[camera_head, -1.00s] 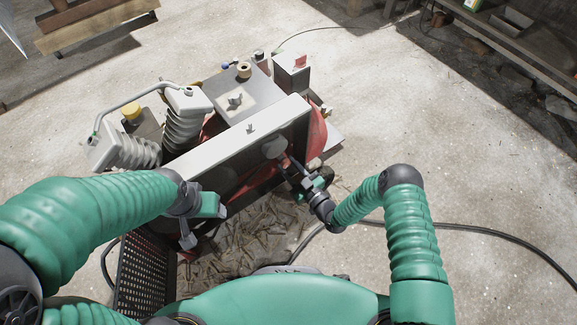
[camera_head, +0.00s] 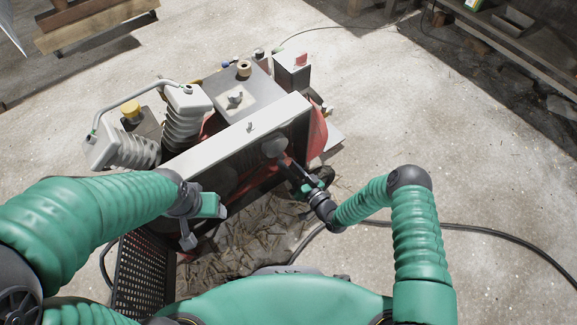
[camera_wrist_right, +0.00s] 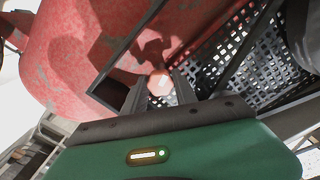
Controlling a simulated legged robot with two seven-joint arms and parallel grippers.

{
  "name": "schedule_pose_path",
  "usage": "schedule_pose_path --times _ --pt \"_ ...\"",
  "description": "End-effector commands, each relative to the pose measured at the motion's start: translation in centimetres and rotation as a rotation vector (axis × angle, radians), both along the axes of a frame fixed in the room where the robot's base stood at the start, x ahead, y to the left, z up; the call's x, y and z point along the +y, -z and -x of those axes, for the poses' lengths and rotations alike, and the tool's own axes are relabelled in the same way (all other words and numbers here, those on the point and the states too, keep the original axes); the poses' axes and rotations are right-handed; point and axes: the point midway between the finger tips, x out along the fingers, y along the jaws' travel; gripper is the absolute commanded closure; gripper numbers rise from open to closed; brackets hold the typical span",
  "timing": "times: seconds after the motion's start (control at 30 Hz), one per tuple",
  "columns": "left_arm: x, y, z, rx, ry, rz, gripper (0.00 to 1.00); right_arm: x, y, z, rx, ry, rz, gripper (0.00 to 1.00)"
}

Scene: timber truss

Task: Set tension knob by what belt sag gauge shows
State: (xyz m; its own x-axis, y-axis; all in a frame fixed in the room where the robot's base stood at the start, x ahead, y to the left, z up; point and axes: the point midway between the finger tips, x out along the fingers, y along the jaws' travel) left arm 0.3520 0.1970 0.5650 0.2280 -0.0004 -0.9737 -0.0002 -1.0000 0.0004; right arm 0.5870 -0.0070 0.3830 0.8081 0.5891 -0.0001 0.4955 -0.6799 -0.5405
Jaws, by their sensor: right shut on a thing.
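The machine (camera_head: 240,130) has a long pale guard, a grey top and red sides. My right gripper (camera_head: 284,162) reaches in under the guard's right end, at a round grey part (camera_head: 274,147). In the right wrist view, its two fingers (camera_wrist_right: 160,92) are shut on a small pinkish faceted knob (camera_wrist_right: 159,82); I cannot tell if this is the grey part. My left gripper (camera_head: 205,225) hangs left of the machine front, fingers apart and empty. I cannot make out a belt sag gauge or read one.
A black perforated panel (camera_head: 143,275) stands below my left gripper. Wood chips (camera_head: 250,240) cover the floor in front of the machine. A dark cable (camera_head: 480,232) runs across the floor at right. The concrete on the right is mostly clear.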

Motion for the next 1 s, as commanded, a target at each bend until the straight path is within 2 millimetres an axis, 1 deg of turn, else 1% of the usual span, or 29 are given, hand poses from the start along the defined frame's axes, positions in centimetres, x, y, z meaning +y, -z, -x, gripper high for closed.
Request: schedule_pose_path --times 0.2,0.43,0.7,1.0 --pt "0.00 0.41 0.01 0.000 0.000 0.000 0.34 -0.15 0.16 -0.04 0.097 0.003 -0.129 1.00" --pt "0.00 0.63 0.00 0.000 0.000 0.000 0.34 -0.20 0.13 -0.07 0.162 0.005 -0.219 1.00" --pt "0.00 0.70 0.00 0.000 0.000 0.000 0.34 -0.23 0.11 -0.09 0.192 0.006 -0.260 1.00" --pt "0.00 0.70 0.00 0.000 0.000 0.000 0.34 -0.27 0.12 -0.12 0.194 0.006 -0.262 1.00"
